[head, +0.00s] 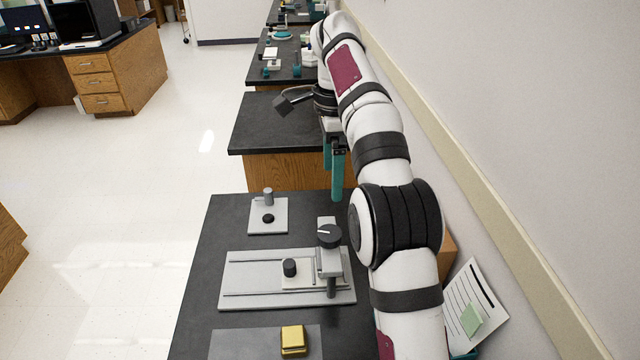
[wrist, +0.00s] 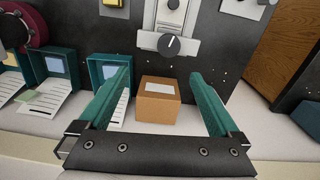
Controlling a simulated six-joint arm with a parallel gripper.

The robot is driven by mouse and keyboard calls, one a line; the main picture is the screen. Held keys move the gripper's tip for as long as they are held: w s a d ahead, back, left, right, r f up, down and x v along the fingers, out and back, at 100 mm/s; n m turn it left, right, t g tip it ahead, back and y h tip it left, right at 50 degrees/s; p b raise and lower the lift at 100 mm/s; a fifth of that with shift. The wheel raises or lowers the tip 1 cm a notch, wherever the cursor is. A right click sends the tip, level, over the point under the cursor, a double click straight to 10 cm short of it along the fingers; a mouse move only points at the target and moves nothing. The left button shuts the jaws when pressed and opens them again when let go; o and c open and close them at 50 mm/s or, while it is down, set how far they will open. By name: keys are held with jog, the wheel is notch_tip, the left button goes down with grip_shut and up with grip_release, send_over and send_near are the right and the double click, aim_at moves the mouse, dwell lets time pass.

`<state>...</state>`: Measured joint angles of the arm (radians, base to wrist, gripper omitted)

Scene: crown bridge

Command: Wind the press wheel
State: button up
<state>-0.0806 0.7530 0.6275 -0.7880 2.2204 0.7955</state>
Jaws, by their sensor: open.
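The press wheel (head: 330,235) is a dark round knob with a white pointer line on top of a grey press head (head: 329,263). The head stands over a grey railed base (head: 245,286), and a pale slide (head: 297,281) with a black knob (head: 290,267) sits beside it. The wheel also shows at the top middle of the wrist view (wrist: 169,46). My gripper (head: 332,182) has teal fingers, open and empty. In the head view it hangs beyond the wheel, near the bench's far edge. In the wrist view the fingers (wrist: 160,74) are apart from the wheel.
A grey plate (head: 258,226) with a pin and black knob lies beyond the press. A yellow block (head: 292,338) sits at the near end. A cardboard box (wrist: 158,107), teal trays (wrist: 105,70) and papers line the wall side. The bench's left strip is clear.

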aim_at(327, 233)
jog(key=shift+m, duration=0.6)
jog(key=f, duration=0.5)
jog(key=w+f, duration=0.1)
jog(key=f, duration=0.5)
jog(key=w+f, duration=0.1)
jog(key=f, duration=0.5)
jog(key=shift+a, duration=0.25)
jog(key=c, duration=1.4)
jog(key=shift+o, duration=0.2)
